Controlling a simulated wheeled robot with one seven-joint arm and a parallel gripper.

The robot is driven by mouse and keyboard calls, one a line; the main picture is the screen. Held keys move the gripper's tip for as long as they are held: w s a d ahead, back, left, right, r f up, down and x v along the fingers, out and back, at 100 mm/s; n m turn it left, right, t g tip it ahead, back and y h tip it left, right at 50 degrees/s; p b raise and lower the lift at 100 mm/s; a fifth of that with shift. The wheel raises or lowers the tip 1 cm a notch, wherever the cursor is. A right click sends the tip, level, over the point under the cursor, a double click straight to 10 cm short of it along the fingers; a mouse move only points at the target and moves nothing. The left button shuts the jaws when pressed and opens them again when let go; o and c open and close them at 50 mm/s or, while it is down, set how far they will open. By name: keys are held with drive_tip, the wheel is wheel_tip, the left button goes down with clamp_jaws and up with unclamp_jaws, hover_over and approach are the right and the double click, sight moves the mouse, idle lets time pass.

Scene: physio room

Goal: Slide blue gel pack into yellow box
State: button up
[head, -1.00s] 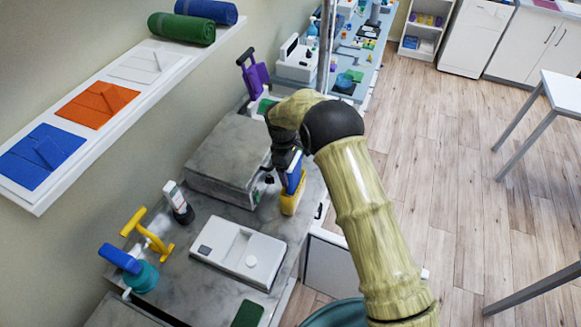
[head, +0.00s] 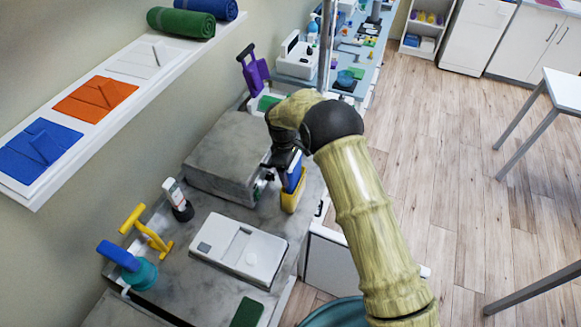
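The blue gel pack (head: 295,172) stands upright at the counter's right edge, just below my arm's end. Its lower part is within or directly over the yellow box (head: 292,199); I cannot tell how deep it sits. The yellow box is small and stands on the grey counter. My gripper (head: 281,165) is at the upper left of the pack, dark and mostly hidden by my arm. I cannot make out whether its fingers touch the pack.
A grey marbled block (head: 228,150) stands close left of the box. A white device (head: 238,250), a dark bottle (head: 179,203), a yellow-handled tool (head: 146,230) and a teal-and-blue item (head: 135,268) are on the counter (head: 190,285). A wall shelf (head: 135,108) overhangs at left.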

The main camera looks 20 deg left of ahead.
drive_tip(key=shift+f, duration=0.3)
drive_tip(key=o, duration=1.1)
drive_tip(key=shift+o, duration=0.2)
drive_tip(key=shift+r, duration=0.1)
drive_tip(key=shift+r+p, duration=2.35)
drive_tip(key=shift+r, duration=2.1)
